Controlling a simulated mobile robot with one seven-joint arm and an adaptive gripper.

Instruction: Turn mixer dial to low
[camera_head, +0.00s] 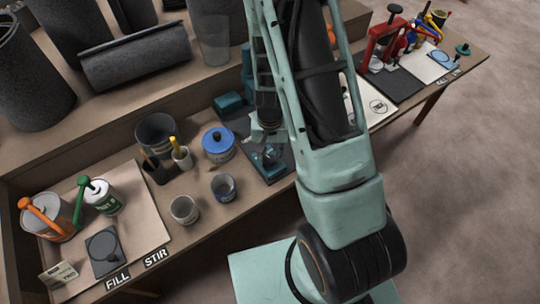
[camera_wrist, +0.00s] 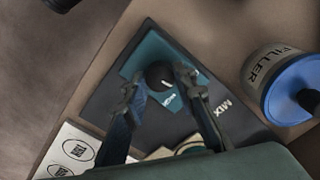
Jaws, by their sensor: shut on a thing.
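The mixer dial (camera_wrist: 159,74) is a round black knob with a small white mark near its right edge. It sits on the teal mixer panel (camera_wrist: 131,63), where small white lettering shows below it, too small to read. My gripper (camera_wrist: 160,84) is shut on the dial, one finger on each side. In the head view, the teal mixer (camera_head: 269,158) stands on a dark mat and my gripper (camera_head: 266,134) reaches down at it from behind my arm. The dial is hidden there, and I cannot tell its setting.
A blue-lidded filler can (camera_head: 218,143) stands close left of the mixer; it also shows in the wrist view (camera_wrist: 262,72). Cups, paint cans and a dark holder crowd the bench's left. White printed cards (camera_wrist: 72,152) lie by the mat. Red clamps (camera_head: 388,42) stand far right.

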